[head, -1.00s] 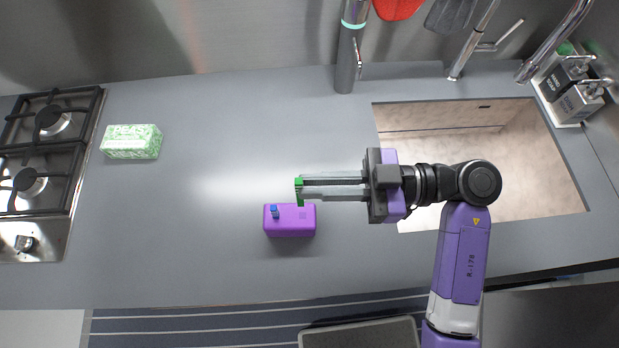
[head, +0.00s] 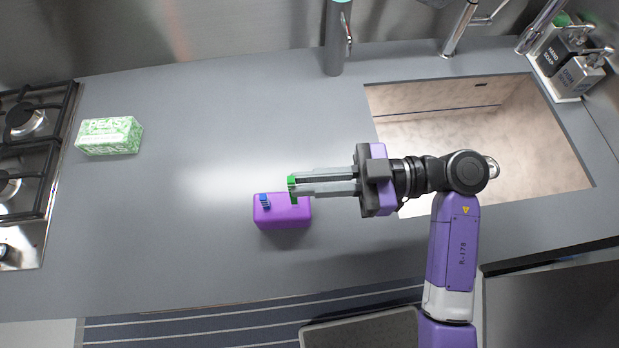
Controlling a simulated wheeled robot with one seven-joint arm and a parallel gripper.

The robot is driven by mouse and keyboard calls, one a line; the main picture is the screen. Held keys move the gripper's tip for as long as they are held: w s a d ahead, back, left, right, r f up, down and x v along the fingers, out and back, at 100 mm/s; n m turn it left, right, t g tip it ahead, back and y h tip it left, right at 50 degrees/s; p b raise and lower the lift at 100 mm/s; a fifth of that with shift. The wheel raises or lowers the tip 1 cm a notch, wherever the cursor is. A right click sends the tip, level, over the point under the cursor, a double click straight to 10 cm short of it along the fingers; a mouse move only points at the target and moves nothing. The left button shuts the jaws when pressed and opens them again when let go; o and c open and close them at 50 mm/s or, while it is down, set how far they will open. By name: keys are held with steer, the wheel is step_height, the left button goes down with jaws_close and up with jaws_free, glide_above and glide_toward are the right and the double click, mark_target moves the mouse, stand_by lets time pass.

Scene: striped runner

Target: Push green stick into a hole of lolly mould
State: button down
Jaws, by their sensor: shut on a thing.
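The purple lolly mould (head: 283,215) sits on the grey worktop, left of the sink. A short blue stick (head: 265,201) stands at the left part of its top. My gripper (head: 296,187) reaches in from the right, its fingers nearly level. It is shut on the green stick (head: 291,181), which shows at the fingertips over the right part of the mould's top. The fingers hide part of the stick. I cannot tell whether its lower end is inside a hole or just above one.
A green and white peas box (head: 109,135) lies at the left by the gas hob (head: 28,170). The sink (head: 470,150) is under and behind my arm. The worktop around the mould is clear.

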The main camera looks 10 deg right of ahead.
steer(key=shift+f+b, duration=0.5)
steer(key=shift+f, duration=0.15)
steer(key=shift+r, duration=0.15)
steer(key=shift+d+p, duration=0.1)
steer(key=shift+p, duration=0.5)
steer(key=shift+f+b, duration=1.05)
steer(key=shift+f, duration=1.85)
stand_by(1.4)
steer(key=c, duration=1.4)
jaws_free()
steer(key=shift+c, duration=0.2)
steer(key=d+b, duration=0.1)
steer(key=d, duration=0.6)
steer(key=shift+s+d, duration=0.4)
